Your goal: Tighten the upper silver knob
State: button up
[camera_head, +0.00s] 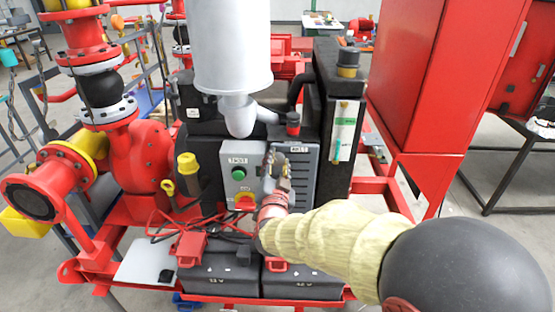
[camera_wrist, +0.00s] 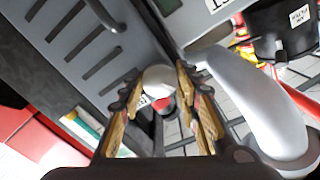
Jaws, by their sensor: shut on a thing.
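The silver knob (camera_wrist: 159,79) is a round, pale metal cap in the middle of the wrist view. My gripper (camera_wrist: 158,84) has one finger on each side of it and is shut on it at the fingertips. In the head view my gripper (camera_head: 277,172) reaches in front of the grey vented panel (camera_head: 303,172). There the knob cannot be told apart from the fingers. I cannot see a second silver knob clearly in either view.
A grey control box (camera_head: 239,172) with a green button and a red-yellow switch stands left of my gripper. A silver pipe (camera_wrist: 262,100) runs close on the right in the wrist view. Black batteries (camera_head: 220,276) and red cables lie below. A red cabinet (camera_head: 435,80) stands right.

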jog(key=n+p, duration=0.4)
jog(key=n, duration=0.3)
jog(key=n+p, duration=0.2)
jog(key=n, duration=0.2)
jog(key=n+p, duration=0.2)
jog(key=n, duration=0.2)
jog(key=shift+a+n+p, duration=0.1)
jog(key=shift+n+p, duration=0.2)
jog(key=shift+p, duration=0.1)
jog(key=n+p, duration=0.3)
jog(key=n, duration=0.3)
jog(key=shift+p, duration=0.35)
jog(key=n+p, duration=0.2)
jog(key=n, duration=0.2)
jog(key=shift+n, duration=0.3)
jog(key=shift+f+n+p, duration=0.1)
jog(key=shift+n+p, duration=0.65)
jog(key=shift+n, duration=0.55)
jog(key=o, duration=1.2)
jog(key=shift+c, duration=0.2)
